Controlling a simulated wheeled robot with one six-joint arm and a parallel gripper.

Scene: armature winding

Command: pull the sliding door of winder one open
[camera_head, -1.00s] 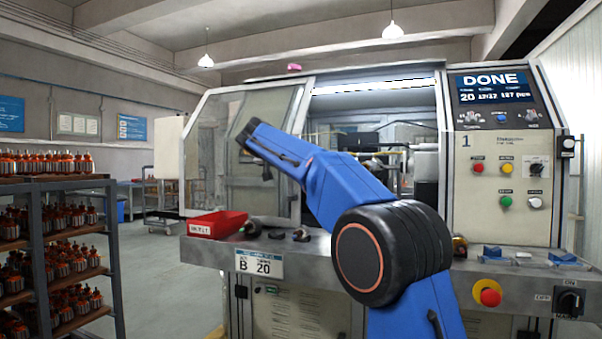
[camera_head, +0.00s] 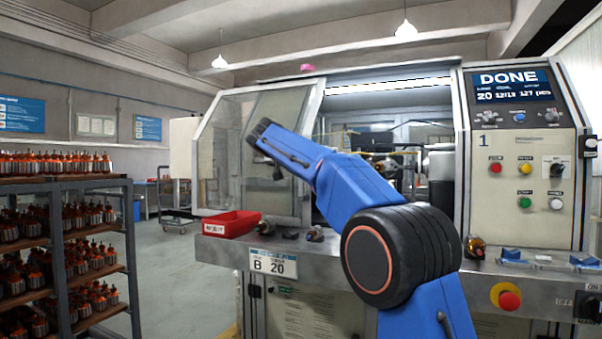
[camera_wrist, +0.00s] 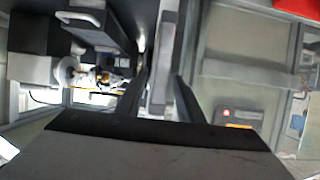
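The winder's sliding door (camera_head: 283,120) is a framed, see-through panel at the machine's left. It stands open, with a wide opening to its right that shows the inside. My blue arm reaches across to the door, and my gripper is mostly hidden behind it in the head view. In the wrist view, the two dark fingers of my gripper (camera_wrist: 162,88) stand on either side of the upright grey door handle (camera_wrist: 164,50). They appear closed on it, though the contact itself is hard to see.
Winder one's panel (camera_head: 520,150) reads DONE, at right. A red tray (camera_head: 230,223) and small dark parts sit on the ledge (camera_head: 345,255) below the door. A shelf rack (camera_head: 133,270) of copper-wound parts stands at left. Floor is free between rack and machine.

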